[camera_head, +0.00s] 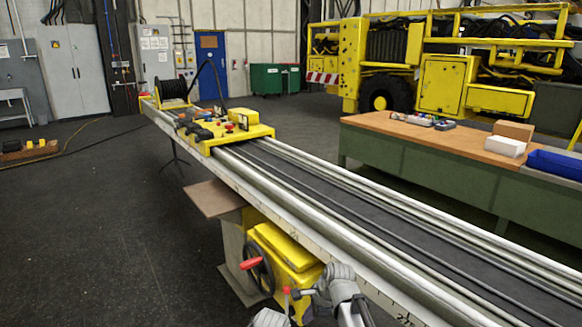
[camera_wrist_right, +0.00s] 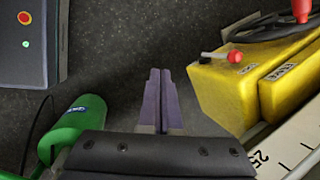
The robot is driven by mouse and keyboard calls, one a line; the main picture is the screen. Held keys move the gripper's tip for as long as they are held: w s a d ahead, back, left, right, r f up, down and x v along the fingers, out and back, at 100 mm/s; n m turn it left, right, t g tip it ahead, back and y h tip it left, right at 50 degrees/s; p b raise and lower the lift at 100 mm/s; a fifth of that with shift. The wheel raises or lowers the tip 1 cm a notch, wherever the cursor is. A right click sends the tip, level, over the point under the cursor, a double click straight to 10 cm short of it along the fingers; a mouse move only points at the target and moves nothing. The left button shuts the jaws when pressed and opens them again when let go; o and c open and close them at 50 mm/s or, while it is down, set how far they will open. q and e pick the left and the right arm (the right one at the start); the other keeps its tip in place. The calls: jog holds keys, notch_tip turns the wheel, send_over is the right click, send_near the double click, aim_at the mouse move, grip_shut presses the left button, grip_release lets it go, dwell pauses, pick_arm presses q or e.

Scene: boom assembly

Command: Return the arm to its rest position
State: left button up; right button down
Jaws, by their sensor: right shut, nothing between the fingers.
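My right gripper (camera_wrist_right: 160,72) is shut, its two dark fingers lying together with nothing between them. It hangs over the dark floor beside the yellow box (camera_wrist_right: 225,95), touching nothing that I can see. That box also shows in the head view (camera_head: 285,262), under the near side of the long rail, with a black handwheel (camera_head: 258,268) and a red-knobbed lever (camera_head: 287,292). Grey parts of my arm (camera_head: 342,285) show at the bottom of the head view, in front of the rail. My left gripper does not show clearly in either view.
The long rail (camera_head: 300,200) runs diagonally, carrying a yellow carriage (camera_head: 235,135). A workbench (camera_head: 420,135) stands right and a yellow machine (camera_head: 445,75) behind. In the wrist view, a grey box (camera_wrist_right: 22,55) and green part (camera_wrist_right: 80,120) are left.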

jog(key=s+f+n+g+h, duration=0.25)
jog(key=s+n+h, duration=0.25)
jog(key=s+n, duration=1.4)
pick_arm(q)
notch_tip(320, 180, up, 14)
jog(key=p, duration=1.4)
pick_arm(e)
notch_tip(320, 180, up, 15)
jog(key=d+n, duration=0.1)
jog(key=shift+s, duration=0.3)
